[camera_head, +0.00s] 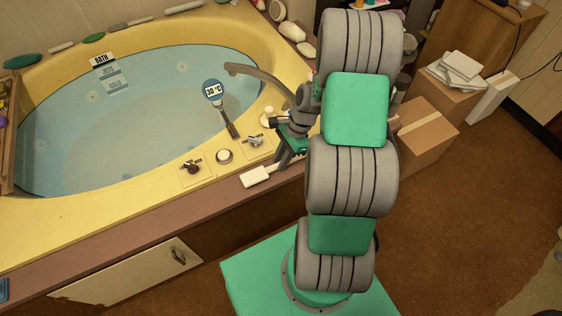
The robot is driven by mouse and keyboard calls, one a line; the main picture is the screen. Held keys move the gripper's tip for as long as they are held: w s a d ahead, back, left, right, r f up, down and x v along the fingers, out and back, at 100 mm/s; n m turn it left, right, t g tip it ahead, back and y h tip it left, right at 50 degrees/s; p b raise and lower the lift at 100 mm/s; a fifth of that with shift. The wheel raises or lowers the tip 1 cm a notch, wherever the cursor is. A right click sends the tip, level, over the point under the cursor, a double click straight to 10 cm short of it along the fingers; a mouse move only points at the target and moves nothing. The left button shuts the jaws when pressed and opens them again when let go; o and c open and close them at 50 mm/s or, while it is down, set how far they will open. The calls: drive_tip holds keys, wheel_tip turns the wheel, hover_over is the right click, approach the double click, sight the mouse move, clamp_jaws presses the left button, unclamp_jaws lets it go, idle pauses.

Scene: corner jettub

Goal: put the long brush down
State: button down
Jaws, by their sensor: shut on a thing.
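The long brush (256,177) has a pale, blocky head, and its handle runs up and right to my gripper (281,161). My gripper is at the tub's front edge, pointing down, and is shut on the brush's handle. The brush head appears over the brown ledge (217,200) along the tub's front. I cannot tell whether it touches the ledge. My arm and the gripper body hide part of the handle and the jaws.
The yellow tub (80,215) holds water. Taps, a round knob (224,156), a curved spout (258,75) and a thermometer (213,91) are near the gripper. Cardboard boxes (427,135) stand right of my arm. The brown ledge further left is mostly clear.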

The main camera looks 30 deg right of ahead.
drive_tip(key=c, duration=1.3)
unclamp_jaws()
drive_tip(key=shift+f, duration=0.1)
